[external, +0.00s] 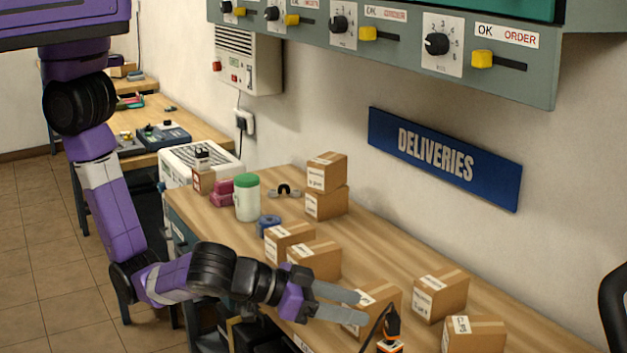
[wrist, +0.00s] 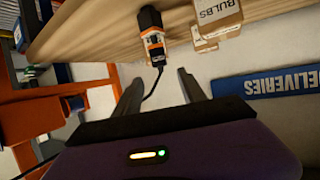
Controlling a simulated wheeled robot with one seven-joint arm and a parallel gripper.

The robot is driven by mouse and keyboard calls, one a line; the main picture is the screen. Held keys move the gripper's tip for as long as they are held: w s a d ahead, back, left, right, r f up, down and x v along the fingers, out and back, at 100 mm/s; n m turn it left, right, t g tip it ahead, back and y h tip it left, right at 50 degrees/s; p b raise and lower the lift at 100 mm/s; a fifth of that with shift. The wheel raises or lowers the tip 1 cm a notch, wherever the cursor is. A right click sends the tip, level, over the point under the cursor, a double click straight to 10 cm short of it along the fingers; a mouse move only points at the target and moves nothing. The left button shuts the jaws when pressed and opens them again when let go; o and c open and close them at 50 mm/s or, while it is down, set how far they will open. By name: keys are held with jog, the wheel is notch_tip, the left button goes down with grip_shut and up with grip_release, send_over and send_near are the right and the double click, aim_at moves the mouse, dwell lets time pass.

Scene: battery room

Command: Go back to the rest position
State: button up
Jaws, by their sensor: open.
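My gripper (external: 345,305) is open, with its two grey fingers apart and nothing between them. In the external view it reaches over the front part of the wooden bench, in front of a cardboard box (external: 378,298) that it partly covers. In the wrist view my gripper (wrist: 157,92) also shows empty, its fingers spread below an orange and black device (wrist: 152,38) with a black cable. That device also shows in the external view (external: 390,330), just right of the fingertips. I cannot tell whether a finger touches the box.
The wooden bench (external: 302,231) carries several cardboard boxes, a white jar with a green lid (external: 247,197) and a blue tape roll (external: 268,226). A panel with knobs (external: 400,45) overhangs the bench. A blue DELIVERIES sign (external: 445,160) is on the wall. Tiled floor (external: 50,270) is clear at left.

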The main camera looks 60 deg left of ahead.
dwell(0.7)
jog(key=s+d+r+m+h, duration=0.2)
jog(key=d+r+m+h, duration=0.2)
jog(key=s+a+f+n+t+y, duration=0.1)
jog(key=a+f+n+t, duration=0.1)
jog(key=a, duration=1.5)
jog(key=s+a+f+n+t, duration=0.1)
jog(key=s+a+f+t, duration=0.15)
jog(key=a, duration=1.45)
jog(key=s+a+f+n+g+y, duration=0.1)
jog(key=s+a+y, duration=0.3)
jog(key=a, duration=0.5)
jog(key=s+a+f+n+g+y, duration=0.1)
jog(key=s+a+f+n+y, duration=0.1)
jog(key=s+a+n+y, duration=0.2)
jog(key=s+a, duration=0.3)
jog(key=a, duration=0.1)
jog(key=shift+s+a+n, duration=0.25)
jog(key=shift+a+n, duration=0.05)
jog(key=shift+a, duration=0.1)
